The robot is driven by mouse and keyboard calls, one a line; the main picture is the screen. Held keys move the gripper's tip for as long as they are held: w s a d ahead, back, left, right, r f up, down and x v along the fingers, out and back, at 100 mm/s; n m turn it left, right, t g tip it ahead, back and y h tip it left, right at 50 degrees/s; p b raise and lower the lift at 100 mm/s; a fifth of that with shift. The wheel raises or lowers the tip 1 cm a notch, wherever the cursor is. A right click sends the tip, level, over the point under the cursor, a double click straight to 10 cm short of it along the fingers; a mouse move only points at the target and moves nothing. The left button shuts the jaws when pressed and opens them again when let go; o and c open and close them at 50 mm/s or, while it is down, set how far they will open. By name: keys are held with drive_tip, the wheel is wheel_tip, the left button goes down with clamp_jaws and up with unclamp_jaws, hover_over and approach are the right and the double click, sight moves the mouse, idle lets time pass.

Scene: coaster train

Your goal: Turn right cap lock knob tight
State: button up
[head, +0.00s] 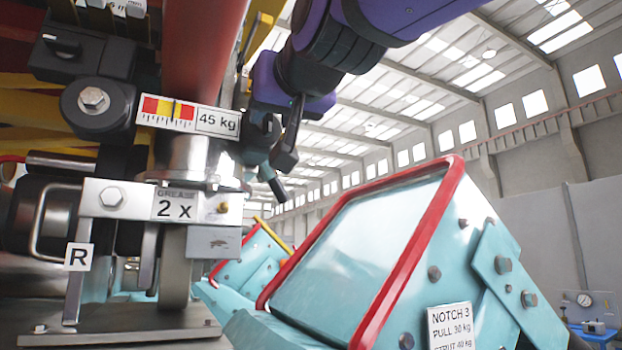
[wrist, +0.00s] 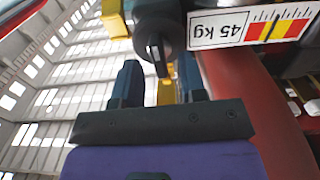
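The right cap lock knob (wrist: 152,22) is a dark, rounded part with a narrow black ridge at the top centre of the wrist view, beside the upside-down 45 kg label (wrist: 250,26). My gripper (wrist: 160,68) is open, with one dark blue finger on each side of the ridge and visible gaps to both. The fingers appear apart from the knob, and nothing is held. In the head view my gripper (head: 276,165) hangs just right of the 45 kg label and the grey metal block. The knob is mostly hidden there, and its depth from the fingertips is unclear.
A red tube (head: 203,45) runs above the label. The wheel assembly (head: 175,265), with R and GREASE 2 X labels, is close on the left. A turquoise car body with a red rim (head: 412,255) stands below right. Open hall space lies behind my arm.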

drive_tip(key=shift+x, duration=0.85)
drive_tip(key=shift+c, duration=0.2)
clamp_jaws()
drive_tip(key=shift+d+m, duration=0.1)
drive_tip(key=shift+m, duration=0.2)
drive_tip(key=m, duration=0.9)
drive_tip(key=shift+d, duration=0.15)
drive_tip(key=shift+w+f+m, duration=0.1)
drive_tip(key=shift+m, duration=2.15)
drive_tip(key=shift+f+m, duration=0.1)
drive_tip(key=shift+m, duration=2.15)
